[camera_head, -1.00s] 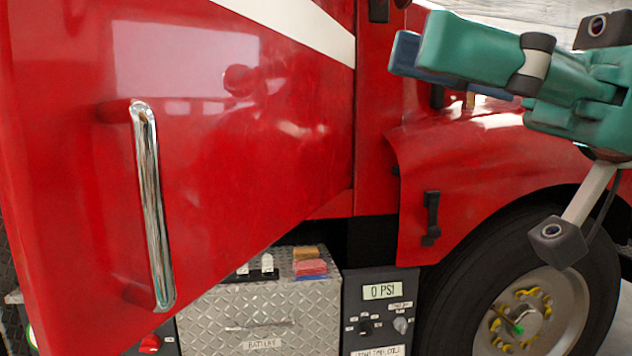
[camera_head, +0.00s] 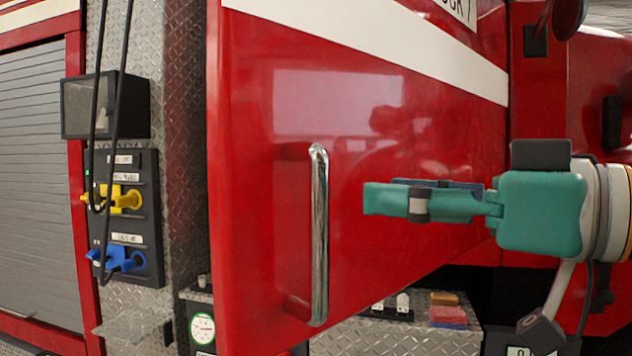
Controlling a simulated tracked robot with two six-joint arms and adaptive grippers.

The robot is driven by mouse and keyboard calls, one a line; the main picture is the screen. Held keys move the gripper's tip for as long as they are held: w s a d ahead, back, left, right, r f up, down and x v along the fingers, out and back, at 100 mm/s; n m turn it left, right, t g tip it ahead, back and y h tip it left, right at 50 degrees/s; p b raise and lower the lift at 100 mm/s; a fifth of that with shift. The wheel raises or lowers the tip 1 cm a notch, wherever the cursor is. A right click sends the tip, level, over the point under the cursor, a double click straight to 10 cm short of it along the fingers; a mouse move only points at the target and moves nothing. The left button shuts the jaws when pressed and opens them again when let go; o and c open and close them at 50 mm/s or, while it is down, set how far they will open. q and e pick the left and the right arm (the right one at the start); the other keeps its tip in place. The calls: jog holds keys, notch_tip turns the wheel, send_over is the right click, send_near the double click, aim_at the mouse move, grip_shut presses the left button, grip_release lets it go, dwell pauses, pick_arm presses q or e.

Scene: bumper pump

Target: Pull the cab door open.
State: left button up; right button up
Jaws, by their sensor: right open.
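The red cab door (camera_head: 420,150) with a white stripe fills the middle of the head view. It stands swung out from the cab, with the step and battery box showing beneath it. Its chrome vertical handle (camera_head: 319,235) is near the door's left edge. My right gripper (camera_head: 368,198), teal, comes in from the right and points left at the handle. It is open and empty, with a gap between its fingertips and the handle bar. My left gripper is not in view.
Left of the door is a diamond-plate panel with a control box (camera_head: 126,218) bearing yellow and blue levers, and hanging black cables. A grey roller shutter (camera_head: 40,180) is at far left. Below the door are a gauge (camera_head: 202,328) and the diamond-plate battery box (camera_head: 390,338) with small blocks.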

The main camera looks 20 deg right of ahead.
aim_at(328, 190)
jog(key=p+x, duration=0.1)
jog(key=x, duration=0.8)
jog(key=shift+w+a, duration=0.1)
jog(key=shift+w, duration=0.05)
jog(key=shift+c, duration=0.3)
grip_shut()
